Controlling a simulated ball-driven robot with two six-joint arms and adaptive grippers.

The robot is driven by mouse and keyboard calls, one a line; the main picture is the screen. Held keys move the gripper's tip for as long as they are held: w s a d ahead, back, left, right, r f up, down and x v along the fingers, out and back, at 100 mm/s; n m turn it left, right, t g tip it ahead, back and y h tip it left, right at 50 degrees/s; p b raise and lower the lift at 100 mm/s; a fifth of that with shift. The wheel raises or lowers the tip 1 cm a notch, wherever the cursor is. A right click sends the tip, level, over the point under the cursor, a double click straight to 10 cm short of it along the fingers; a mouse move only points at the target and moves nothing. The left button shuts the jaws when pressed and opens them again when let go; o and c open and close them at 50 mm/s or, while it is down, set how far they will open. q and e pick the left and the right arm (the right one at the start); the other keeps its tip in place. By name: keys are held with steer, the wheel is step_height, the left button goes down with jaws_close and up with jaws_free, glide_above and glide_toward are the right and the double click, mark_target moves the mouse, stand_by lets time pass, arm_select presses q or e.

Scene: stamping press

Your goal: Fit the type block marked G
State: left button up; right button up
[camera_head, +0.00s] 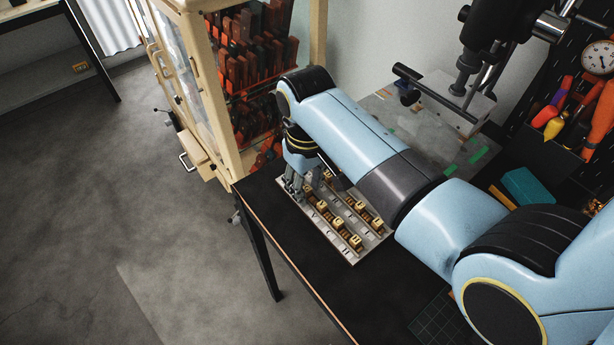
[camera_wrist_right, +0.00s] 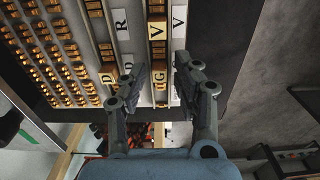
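The type block marked G (camera_wrist_right: 160,83) sits small and yellowish in a row of the type tray, seen in the right wrist view. My right gripper (camera_wrist_right: 159,62) is open, with one finger on each side of this row and visible gaps to the block. In the head view my right gripper (camera_head: 297,188) points down at the left end of the type tray (camera_head: 352,258). The G block cannot be made out there. A yellow V block (camera_wrist_right: 157,30) and a yellow D block (camera_wrist_right: 107,73) lie nearby, with white letter labels beside them. My left gripper is not in view.
The tray lies on a black bench (camera_head: 300,250). A cabinet (camera_head: 213,85) with brown and red items stands behind the gripper. A dark press (camera_head: 480,60) stands at back right. A teal box (camera_head: 527,186) lies on the right. The bench front is clear.

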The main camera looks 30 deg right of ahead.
mark_target(307, 188)
steer(key=shift+f, duration=0.15)
steer(key=shift+c, duration=0.9)
jaws_close()
step_height(307, 188, up, 3)
steer(key=shift+f+p, duration=0.15)
steer(key=shift+p, duration=0.95)
steer(key=shift+r, duration=0.25)
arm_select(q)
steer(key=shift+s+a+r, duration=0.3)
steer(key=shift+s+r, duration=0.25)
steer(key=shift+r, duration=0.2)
arm_select(e)
steer(key=shift+r, duration=0.45)
